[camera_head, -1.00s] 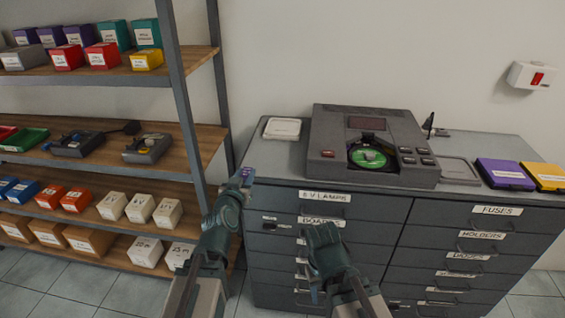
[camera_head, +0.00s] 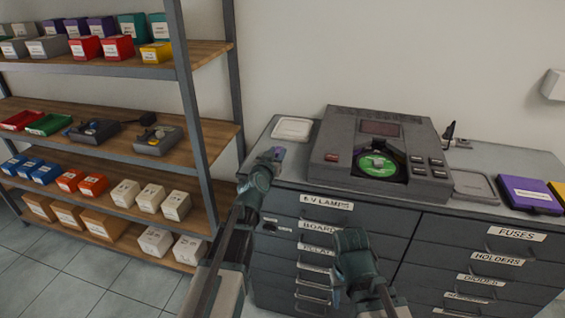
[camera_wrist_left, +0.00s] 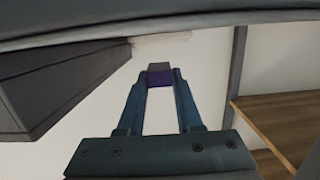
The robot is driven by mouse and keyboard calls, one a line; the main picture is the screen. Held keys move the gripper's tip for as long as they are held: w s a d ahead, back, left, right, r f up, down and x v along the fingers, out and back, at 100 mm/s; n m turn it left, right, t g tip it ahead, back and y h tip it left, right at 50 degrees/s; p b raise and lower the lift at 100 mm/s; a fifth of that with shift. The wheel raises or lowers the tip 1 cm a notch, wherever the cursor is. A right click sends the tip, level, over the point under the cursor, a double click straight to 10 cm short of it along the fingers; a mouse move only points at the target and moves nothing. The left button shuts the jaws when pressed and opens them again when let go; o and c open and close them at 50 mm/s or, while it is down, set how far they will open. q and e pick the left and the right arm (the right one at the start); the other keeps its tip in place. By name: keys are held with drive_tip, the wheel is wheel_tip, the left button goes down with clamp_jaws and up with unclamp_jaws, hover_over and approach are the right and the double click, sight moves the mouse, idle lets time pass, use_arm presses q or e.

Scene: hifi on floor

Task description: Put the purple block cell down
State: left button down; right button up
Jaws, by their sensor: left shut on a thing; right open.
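The purple block cell (camera_wrist_left: 160,76) is between the fingertips of my left gripper (camera_wrist_left: 160,85) in the left wrist view, with a greyish upper part. In the head view the block shows small and purple-grey (camera_head: 278,153) at the tip of my left gripper (camera_head: 268,163). It is held in front of the cabinet top's left part, near the white tray. My right gripper (camera_head: 352,240) is open and empty in front of the cabinet drawers, lower and to the right; its fingertips are hard to make out.
A grey device (camera_head: 340,160) with a green disc (camera_head: 377,165) stands on the drawer cabinet. A white tray (camera_head: 292,128) lies left of it, a grey tray (camera_head: 473,187) and a purple case (camera_head: 530,194) right. Shelves (camera_head: 95,140) with boxes and small devices stand left.

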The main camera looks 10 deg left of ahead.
use_arm(q)
drive_tip(key=shift+f+b, duration=1.9)
drive_tip(key=shift+r, duration=0.2)
use_arm(e)
drive_tip(key=f, duration=0.3)
drive_tip(key=shift+w+d+f, duration=0.1)
drive_tip(key=shift+d+f, duration=0.15)
drive_tip(key=shift+d, duration=0.1)
use_arm(q)
drive_tip(key=shift+f, duration=0.15)
drive_tip(key=c, duration=0.6)
unclamp_jaws()
use_arm(e)
drive_tip(key=shift+f, duration=0.15)
